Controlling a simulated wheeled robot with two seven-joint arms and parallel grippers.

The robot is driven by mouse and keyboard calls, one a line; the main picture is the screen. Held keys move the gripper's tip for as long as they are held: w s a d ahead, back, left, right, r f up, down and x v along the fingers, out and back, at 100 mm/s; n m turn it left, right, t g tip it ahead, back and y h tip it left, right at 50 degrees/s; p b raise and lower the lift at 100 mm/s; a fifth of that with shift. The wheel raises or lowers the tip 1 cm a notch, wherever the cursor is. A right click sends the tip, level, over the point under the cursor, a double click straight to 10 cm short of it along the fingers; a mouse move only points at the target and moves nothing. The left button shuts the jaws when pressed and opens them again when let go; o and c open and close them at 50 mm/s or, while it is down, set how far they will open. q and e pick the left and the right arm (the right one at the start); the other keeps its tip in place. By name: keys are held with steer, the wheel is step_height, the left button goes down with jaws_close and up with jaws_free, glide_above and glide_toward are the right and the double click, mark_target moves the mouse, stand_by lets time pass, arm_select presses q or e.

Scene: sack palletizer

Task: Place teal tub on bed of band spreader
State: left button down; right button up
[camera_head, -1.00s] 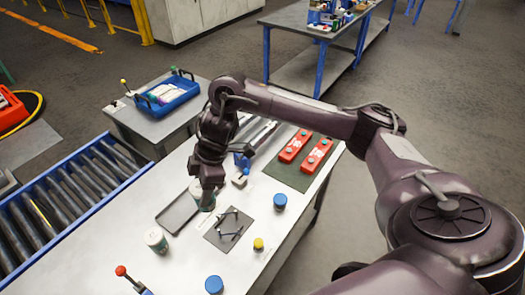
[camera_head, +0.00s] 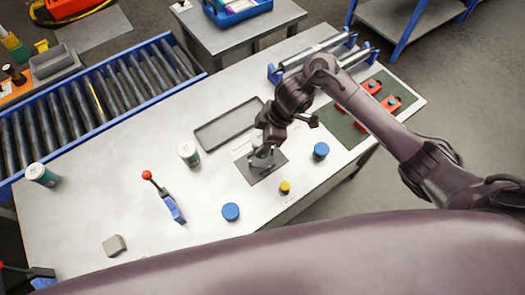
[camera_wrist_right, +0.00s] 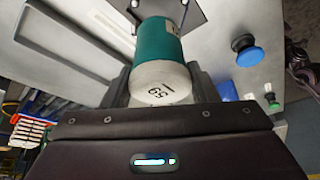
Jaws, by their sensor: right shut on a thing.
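The teal tub (camera_wrist_right: 160,48), with a white, numbered lid end, is between the fingers of my right gripper (camera_wrist_right: 160,88) in the right wrist view. The gripper is shut on it. In the head view my right gripper (camera_head: 262,153) is over the dark plate of the band spreader (camera_head: 268,172), hiding most of the tub and the spreader's posts. In the wrist view the tub's far end overlaps the dark plate (camera_wrist_right: 172,8); I cannot tell whether it touches the bed. My left gripper is not in view.
A dark tray (camera_head: 228,124) lies left of the spreader. Another tub (camera_head: 188,153) stands nearby, and one (camera_head: 42,175) at the table's left. Blue knobs (camera_head: 321,150) (camera_head: 231,211), a yellow knob (camera_head: 285,186) and a red-balled lever (camera_head: 165,195) flank the spreader. A roller conveyor (camera_head: 100,100) runs behind.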

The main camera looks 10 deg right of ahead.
steer(key=shift+f, duration=0.95)
steer(key=shift+a+f, duration=0.1)
steer(key=shift+f, duration=0.25)
step_height(320, 180, down, 4)
steer(key=shift+r, duration=0.1)
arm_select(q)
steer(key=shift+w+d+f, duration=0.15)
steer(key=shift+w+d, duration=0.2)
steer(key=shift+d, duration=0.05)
arm_select(e)
steer(key=o, duration=1.1)
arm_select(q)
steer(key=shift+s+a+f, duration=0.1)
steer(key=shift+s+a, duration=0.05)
